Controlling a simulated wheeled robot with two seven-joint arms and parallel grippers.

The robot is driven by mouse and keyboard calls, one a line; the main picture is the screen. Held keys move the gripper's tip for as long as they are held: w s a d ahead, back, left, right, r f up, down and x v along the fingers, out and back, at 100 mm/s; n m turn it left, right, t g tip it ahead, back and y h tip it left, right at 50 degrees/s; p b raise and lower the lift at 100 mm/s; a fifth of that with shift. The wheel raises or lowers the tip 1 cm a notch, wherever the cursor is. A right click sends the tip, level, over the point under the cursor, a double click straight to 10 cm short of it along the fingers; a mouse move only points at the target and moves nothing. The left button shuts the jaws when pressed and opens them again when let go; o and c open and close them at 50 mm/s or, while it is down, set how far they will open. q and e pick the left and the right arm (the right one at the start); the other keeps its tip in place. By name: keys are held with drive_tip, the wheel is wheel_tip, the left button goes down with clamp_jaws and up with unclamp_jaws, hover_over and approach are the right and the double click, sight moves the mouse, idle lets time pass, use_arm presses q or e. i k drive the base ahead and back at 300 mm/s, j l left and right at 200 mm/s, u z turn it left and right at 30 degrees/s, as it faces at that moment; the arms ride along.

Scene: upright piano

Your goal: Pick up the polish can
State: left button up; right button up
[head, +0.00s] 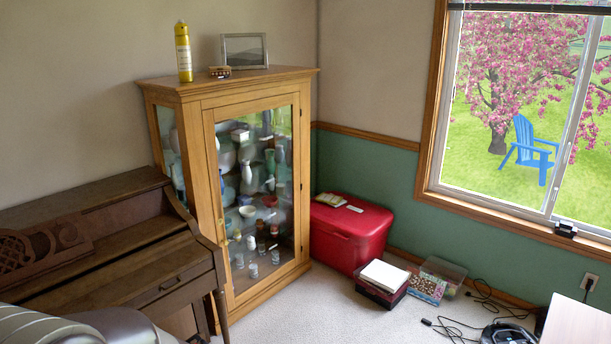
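The polish can appears to be the tall yellow can (183,52) with a narrow top. It stands upright on the left part of the flat top of the wooden display cabinet (228,80). A small dark-and-red object (219,72) sits just right of the can's base. Neither of my grippers shows in the head view, and nothing is touching the can.
A framed picture (244,50) stands behind on the cabinet top. The dark upright piano (110,250) is left of the cabinet. A red bin (349,235) stands to its right. Boxes and cables (452,327) lie on the right floor; carpet before the cabinet is clear.

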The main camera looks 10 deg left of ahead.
sight(181, 31)
drive_tip(key=i+l+u, duration=0.3)
drive_tip(key=i+u, duration=0.15)
drive_tip(key=i+l+u, duration=0.75)
drive_tip(key=l+u, duration=0.2)
